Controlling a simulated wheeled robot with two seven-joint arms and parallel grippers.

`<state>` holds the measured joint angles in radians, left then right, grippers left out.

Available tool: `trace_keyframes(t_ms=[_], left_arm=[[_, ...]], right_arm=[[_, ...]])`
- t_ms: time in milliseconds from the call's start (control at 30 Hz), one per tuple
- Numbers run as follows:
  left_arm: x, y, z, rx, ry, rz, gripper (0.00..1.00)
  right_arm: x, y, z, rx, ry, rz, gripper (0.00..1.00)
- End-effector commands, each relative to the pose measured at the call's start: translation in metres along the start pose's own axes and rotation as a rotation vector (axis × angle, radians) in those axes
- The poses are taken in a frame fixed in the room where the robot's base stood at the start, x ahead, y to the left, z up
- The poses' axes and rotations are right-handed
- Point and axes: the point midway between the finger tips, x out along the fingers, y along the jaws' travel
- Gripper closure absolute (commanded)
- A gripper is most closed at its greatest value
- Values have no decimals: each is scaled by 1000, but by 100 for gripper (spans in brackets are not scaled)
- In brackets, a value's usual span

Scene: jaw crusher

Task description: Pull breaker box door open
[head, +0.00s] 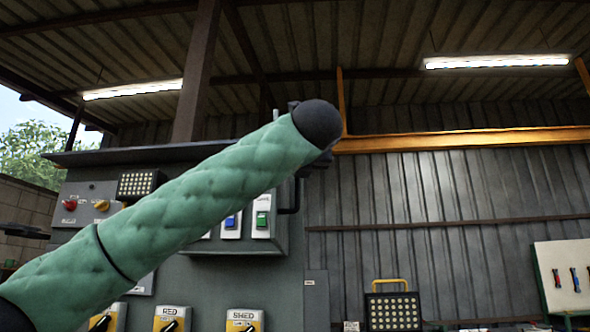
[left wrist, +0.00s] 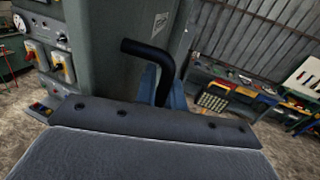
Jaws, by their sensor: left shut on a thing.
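The grey breaker box (head: 278,235) is on the panel in the head view, partly hidden behind my left arm. Blue and green switches show on its front. A black bent handle (head: 297,196) is at its right side. In the left wrist view the handle (left wrist: 148,52) stands out dark and runs down between the bluish fingers of my left gripper (left wrist: 163,88). The gripper is shut on the handle; its fingertips are partly hidden by the wrist housing. In the head view my arm hides this gripper. My right gripper is in neither view.
A grey control cabinet (head: 303,270) carries yellow rotary switches (head: 245,320) below the box, with a red button (head: 70,205) at the left. A work lamp (head: 393,311) stands at the lower right. A tool board (head: 552,255) is at the far right.

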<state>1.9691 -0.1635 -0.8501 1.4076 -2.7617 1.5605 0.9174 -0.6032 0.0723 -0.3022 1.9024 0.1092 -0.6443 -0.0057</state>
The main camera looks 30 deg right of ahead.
Motion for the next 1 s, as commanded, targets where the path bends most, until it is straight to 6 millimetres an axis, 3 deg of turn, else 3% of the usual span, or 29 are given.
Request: trace_keyframes(t_ms=[133,200,567,667,767,1000], left_arm=[[0,1,1,-1,0,1,100],[0,1,1,-1,0,1,80],[-4,0,0,0,-1,0,80],[-14,1,0,0,-1,0,80],[-29,1,-1,1,-3,-1,80],[-64,0,0,0,-2,0,80]], right_arm=[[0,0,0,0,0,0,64],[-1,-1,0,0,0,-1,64],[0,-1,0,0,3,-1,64],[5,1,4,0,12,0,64],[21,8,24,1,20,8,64],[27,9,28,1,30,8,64]])
